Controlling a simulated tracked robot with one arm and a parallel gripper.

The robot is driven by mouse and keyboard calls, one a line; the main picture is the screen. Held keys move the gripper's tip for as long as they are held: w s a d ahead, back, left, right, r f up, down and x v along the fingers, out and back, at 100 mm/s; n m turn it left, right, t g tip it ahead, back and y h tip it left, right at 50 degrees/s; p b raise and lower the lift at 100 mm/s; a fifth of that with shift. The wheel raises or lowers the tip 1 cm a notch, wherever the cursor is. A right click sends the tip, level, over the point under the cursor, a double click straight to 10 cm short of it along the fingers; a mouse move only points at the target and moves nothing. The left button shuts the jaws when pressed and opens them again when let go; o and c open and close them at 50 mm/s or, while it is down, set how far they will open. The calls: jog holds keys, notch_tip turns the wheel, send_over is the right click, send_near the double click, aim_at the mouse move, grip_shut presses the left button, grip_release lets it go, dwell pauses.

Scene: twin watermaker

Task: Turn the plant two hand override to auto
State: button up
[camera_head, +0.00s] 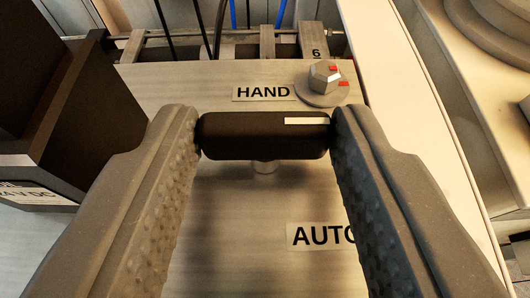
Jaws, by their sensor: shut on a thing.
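The override switch handle (264,146) is a black bar with a white mark near its right end. It lies crosswise in the picture on a short pale shaft, in front of a metal panel (255,215). A HAND label (263,92) is above it and an AUTO label (320,236) is below it to the right. My gripper (265,136) is shut on the handle, with one textured finger at each end. The right finger hides the end of the AUTO label. The white mark sits on the upper right part of the bar.
A hex bolt (325,76) with red marks is at the panel's upper right, beside the number 6. A dark box (62,105) stands close on the left. A pale upright edge (400,90) runs along the right. Black and blue cables pass behind the top.

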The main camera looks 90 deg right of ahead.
jog(key=o, duration=1)
jog(key=b+v, duration=0.1)
jog(key=v, duration=1.2)
jog(key=shift+w+a+r, duration=0.1)
jog(key=shift+a, duration=0.35)
jog(key=s+a+r+n+t+y+b, duration=0.1)
jog(key=s+a+n+t+y+b, duration=0.3)
jog(key=a, duration=0.3)
jog(key=s+a+n+t+y+b, duration=0.4)
jog(key=s+a+n+t+y, duration=0.1)
jog(key=a+n, duration=0.2)
jog(key=s+a+r+n+t+y+b, duration=0.1)
jog(key=s+a+n+t+y+b, duration=0.2)
jog(key=a, duration=0.6)
jog(key=shift+s+a+r+n+t+y+b, duration=0.1)
jog(key=shift+s+r+n+t+y+b, duration=0.2)
jog(key=shift+s+n+t, duration=0.4)
jog(key=shift+s+a+n+t+y+b, duration=0.1)
jog(key=shift+s+n+t+y, duration=0.25)
jog(key=shift+n, duration=0.55)
